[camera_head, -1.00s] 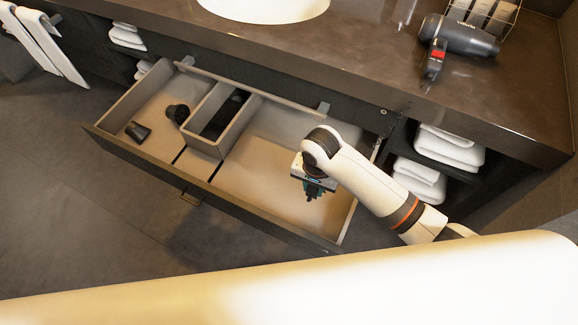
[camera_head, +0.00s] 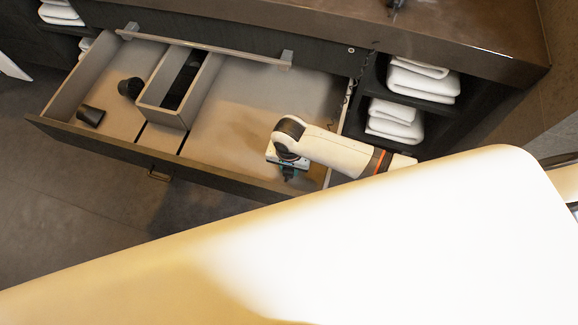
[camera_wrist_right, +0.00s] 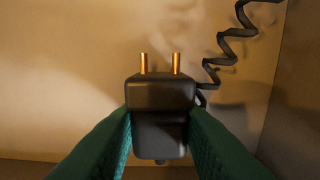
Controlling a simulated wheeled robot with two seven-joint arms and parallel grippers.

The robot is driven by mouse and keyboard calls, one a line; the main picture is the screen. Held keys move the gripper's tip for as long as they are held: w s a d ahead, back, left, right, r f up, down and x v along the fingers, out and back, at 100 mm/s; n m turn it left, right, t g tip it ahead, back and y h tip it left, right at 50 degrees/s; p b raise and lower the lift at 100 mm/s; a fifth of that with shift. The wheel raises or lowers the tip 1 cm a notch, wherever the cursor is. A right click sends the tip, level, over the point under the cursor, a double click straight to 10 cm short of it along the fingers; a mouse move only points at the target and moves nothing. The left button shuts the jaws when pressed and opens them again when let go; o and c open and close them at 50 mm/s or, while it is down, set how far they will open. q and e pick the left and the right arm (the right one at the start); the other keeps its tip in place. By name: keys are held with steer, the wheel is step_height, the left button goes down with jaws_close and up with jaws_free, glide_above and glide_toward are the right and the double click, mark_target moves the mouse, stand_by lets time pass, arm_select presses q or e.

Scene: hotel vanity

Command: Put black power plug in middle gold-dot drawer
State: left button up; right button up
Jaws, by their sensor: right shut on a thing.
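The black power plug (camera_wrist_right: 160,108) with two gold pins is between the green fingers of my right gripper (camera_wrist_right: 160,135) in the right wrist view. The gripper is shut on it, with the pins pointing away. In the head view my right gripper (camera_head: 289,174) is over the right compartment of the open drawer (camera_head: 225,125), near its front right corner. The plug is too small to make out there. A coiled black cord (camera_wrist_right: 228,50) shows behind the plug and hangs at the drawer's right side in the head view (camera_head: 352,88). My left gripper is not in view.
A grey divider box (camera_head: 160,112) stands in the drawer. Two dark attachments (camera_head: 130,87) (camera_head: 90,116) lie in the left compartment. Folded white towels (camera_head: 423,82) fill shelves at the right. The counter edge (camera_head: 400,35) overhangs behind.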

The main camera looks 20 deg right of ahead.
steer(key=shift+f, duration=0.25)
steer(key=o, duration=1.1)
steer(key=shift+c, duration=0.2)
steer(key=shift+r, duration=0.1)
step_height(320, 180, up, 12)
steer(key=p, duration=0.2)
steer(key=shift+p, duration=0.35)
